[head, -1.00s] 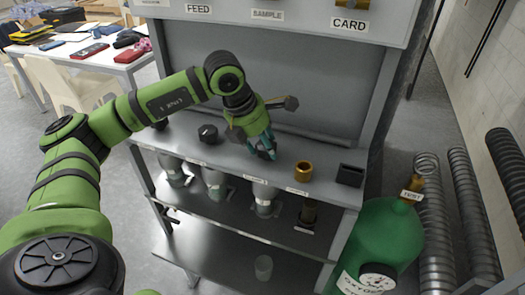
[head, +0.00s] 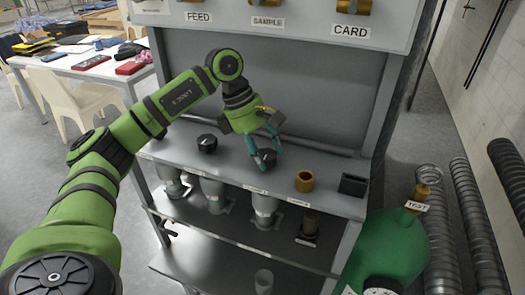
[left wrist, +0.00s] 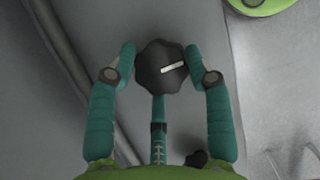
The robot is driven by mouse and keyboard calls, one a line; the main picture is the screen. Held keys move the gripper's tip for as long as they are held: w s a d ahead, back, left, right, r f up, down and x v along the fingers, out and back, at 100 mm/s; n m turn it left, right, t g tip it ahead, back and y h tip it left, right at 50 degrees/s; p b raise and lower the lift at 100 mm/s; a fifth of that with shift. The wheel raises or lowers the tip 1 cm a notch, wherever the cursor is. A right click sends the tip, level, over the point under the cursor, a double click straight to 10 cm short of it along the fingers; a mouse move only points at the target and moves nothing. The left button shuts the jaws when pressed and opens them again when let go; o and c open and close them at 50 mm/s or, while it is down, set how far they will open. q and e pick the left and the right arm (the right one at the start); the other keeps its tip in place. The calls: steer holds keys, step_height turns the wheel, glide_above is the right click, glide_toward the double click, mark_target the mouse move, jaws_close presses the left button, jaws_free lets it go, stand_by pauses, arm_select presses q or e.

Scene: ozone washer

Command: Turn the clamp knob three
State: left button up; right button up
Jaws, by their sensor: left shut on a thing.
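A dark faceted clamp knob (head: 267,158) stands on the bench's grey ledge, the third dark knob from the left. In the left wrist view the knob (left wrist: 160,68) shows from above with a pale line on its top, slanting slightly. My left gripper (head: 265,157) reaches down to it, with its teal fingers on either side. In the left wrist view the gripper's fingertips (left wrist: 160,52) flank the knob on both sides, shut on it. My right gripper is not in view.
Another black knob (head: 207,143) is to the left on the ledge. A brass cup (head: 304,181) and a black box (head: 353,185) stand to the right. Grey cylinders hang below. A green tank (head: 385,250) stands at the bench's right.

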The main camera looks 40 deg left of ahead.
arm_select(q)
steer(key=shift+w+d+r+m, duration=0.1)
steer(key=shift+d+r+m, duration=0.1)
steer(key=shift+m, duration=0.4)
steer(key=o, duration=1.1)
steer(key=shift+d, duration=0.25)
steer(key=shift+a, duration=0.15)
steer(key=shift+a+r, duration=0.25)
steer(key=shift+r, duration=0.05)
steer(key=v, duration=1.1)
steer(key=shift+d+r, duration=0.25)
